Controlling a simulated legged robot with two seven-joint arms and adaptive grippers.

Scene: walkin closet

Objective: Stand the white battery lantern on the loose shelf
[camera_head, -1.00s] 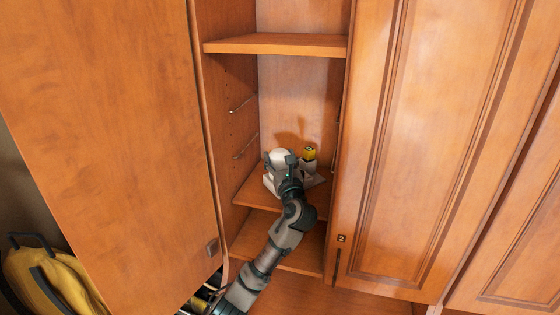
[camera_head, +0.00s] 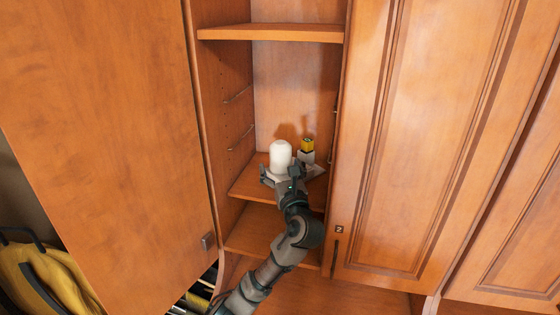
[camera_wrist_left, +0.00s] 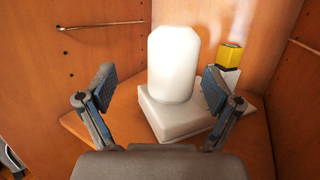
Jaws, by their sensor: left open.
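The white battery lantern (camera_head: 281,154) stands upright over the loose shelf (camera_head: 246,188) inside the open cabinet. In the left wrist view the lantern (camera_wrist_left: 172,62) has a rounded top, and a white squarish block (camera_wrist_left: 178,118) shows at its foot. I cannot tell whether that block is part of the lantern. My left gripper (camera_head: 283,174) is just in front of the lantern. In the left wrist view my left gripper (camera_wrist_left: 158,80) has its fingers spread wide, with visible gaps to the lantern. My right gripper is out of view.
A yellow-topped white item (camera_head: 307,148) stands close to the lantern's right. A fixed shelf (camera_head: 270,33) is above and a lower shelf (camera_head: 258,233) below. A cabinet door (camera_head: 110,150) stands at left. A yellow bag (camera_head: 45,280) is at lower left.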

